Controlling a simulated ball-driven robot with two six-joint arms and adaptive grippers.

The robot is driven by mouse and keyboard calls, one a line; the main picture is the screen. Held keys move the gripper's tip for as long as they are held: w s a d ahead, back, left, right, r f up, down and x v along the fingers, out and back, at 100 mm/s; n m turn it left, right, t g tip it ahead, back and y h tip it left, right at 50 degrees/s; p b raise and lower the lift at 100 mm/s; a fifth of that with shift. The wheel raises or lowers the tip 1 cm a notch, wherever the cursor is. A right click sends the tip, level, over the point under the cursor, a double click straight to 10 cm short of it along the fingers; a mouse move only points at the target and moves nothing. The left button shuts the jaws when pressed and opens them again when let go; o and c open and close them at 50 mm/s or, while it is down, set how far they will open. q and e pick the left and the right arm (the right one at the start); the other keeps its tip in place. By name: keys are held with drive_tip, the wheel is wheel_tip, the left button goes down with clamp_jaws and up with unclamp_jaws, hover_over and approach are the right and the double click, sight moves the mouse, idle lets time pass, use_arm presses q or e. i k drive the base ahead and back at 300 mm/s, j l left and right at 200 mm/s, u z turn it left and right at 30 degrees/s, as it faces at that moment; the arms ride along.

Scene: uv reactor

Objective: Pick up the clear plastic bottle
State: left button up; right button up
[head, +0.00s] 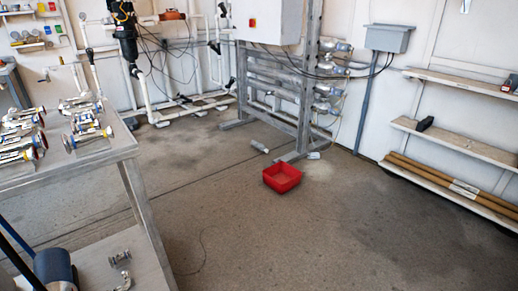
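Neither of my grippers shows in the head view.
A red square bin (282,178) stands on the floor in front of the grey frame (297,100). A workbench (110,150) with metal fittings is at left. Wall shelves (455,140) are at right.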

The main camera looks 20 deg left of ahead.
sight(258, 146)
drive_tip(key=i+z, duration=0.1)
drive_tip(key=i, duration=0.5)
drive_tip(key=i+u, duration=0.2)
drive_tip(key=i, duration=0.45)
drive_tip(key=i+l+u, duration=0.2)
drive_tip(key=i, duration=0.4)
drive_tip(key=i+j+u, duration=0.15)
drive_tip(key=i+u, duration=0.8)
drive_tip(key=i+l+u, duration=0.1)
drive_tip(key=i+u, duration=0.65)
drive_tip(key=i, duration=1.5)
drive_tip(key=i+z, duration=0.4)
drive_tip(key=i, duration=0.15)
drive_tip(key=i+j+z, duration=0.3)
drive_tip(key=i+z, duration=0.4)
drive_tip(key=z, duration=0.25)
drive_tip(key=i+j+z, duration=0.15)
drive_tip(key=z, duration=0.35)
drive_tip(key=i+j+z, duration=0.2)
drive_tip(key=z, duration=0.3)
drive_tip(key=i+j+z, duration=0.2)
drive_tip(key=z, duration=0.3)
drive_tip(key=i+j+z, duration=0.1)
drive_tip(key=j+z, duration=0.4)
drive_tip(key=i+j+z, duration=0.15)
drive_tip(key=z, duration=0.15)
drive_tip(key=i+j+z, duration=0.1)
drive_tip(key=j+z, duration=0.5)
drive_tip(key=i+j, duration=0.05)
drive_tip(key=j, duration=0.05)
